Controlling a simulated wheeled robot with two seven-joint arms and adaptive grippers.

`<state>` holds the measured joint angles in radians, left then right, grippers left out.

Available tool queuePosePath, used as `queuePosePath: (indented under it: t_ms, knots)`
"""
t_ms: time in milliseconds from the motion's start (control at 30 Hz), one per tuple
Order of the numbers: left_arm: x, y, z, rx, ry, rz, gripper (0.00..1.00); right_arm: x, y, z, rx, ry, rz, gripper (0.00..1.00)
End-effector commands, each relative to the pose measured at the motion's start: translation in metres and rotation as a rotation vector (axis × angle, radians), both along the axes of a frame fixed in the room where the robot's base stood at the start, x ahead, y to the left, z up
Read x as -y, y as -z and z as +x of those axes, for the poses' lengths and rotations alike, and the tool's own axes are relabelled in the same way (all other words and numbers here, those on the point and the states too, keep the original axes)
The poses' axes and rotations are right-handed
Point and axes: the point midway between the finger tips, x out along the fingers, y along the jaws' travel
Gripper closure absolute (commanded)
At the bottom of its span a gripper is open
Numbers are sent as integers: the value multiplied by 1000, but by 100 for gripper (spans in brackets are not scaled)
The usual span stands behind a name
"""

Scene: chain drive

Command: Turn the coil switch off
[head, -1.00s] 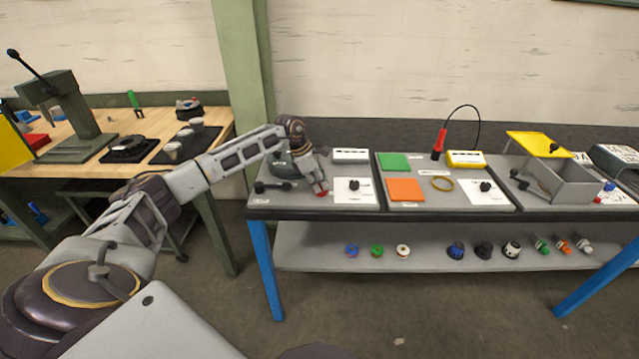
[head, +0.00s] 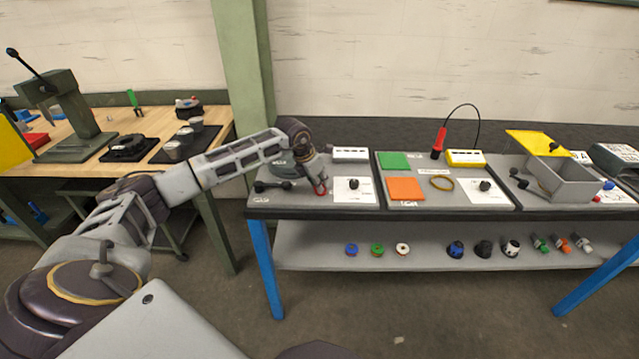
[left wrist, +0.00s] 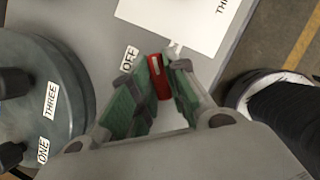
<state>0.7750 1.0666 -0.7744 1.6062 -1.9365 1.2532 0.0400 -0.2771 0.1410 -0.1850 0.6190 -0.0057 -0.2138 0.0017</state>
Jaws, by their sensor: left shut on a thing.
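The coil switch shows as a red lever (left wrist: 158,76) in the left wrist view, beside a white OFF label (left wrist: 129,59). A second small label on its other side is mostly hidden by a finger. My left gripper (left wrist: 157,88) has its green-padded fingers on both sides of the red lever and is shut on it. In the head view my left gripper (head: 318,184) points down at the left end of the grey bench (head: 330,206), with a bit of red at its fingertips. My right gripper is in neither view.
A round grey body (left wrist: 40,90) with ONE and THREE labels stands close left of the fingers in the wrist view. A white sheet with a black knob (head: 353,184), a white box (head: 350,155) and an orange pad (head: 405,188) lie to the right.

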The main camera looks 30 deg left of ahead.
Motion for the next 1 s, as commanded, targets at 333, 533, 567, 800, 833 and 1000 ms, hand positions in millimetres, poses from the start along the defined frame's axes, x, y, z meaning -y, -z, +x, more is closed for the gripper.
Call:
queuePosePath:
  t_ms: [333, 533, 567, 800, 833, 1000]
  knots:
    - [1, -1, 1, 4, -206, 0, 100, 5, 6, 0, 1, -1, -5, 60]
    - [2, -1, 1, 5, -327, -1, 100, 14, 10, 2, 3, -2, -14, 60]
    - [2, -1, 1, 5, -346, 0, 100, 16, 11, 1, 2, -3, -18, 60]
    - [3, -1, 1, 5, -497, -1, 100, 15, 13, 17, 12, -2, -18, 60]
    - [3, -1, 1, 6, -517, -1, 100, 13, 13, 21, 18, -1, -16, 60]
    - [3, -1, 1, 4, -630, -2, 100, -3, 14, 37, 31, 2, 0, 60]
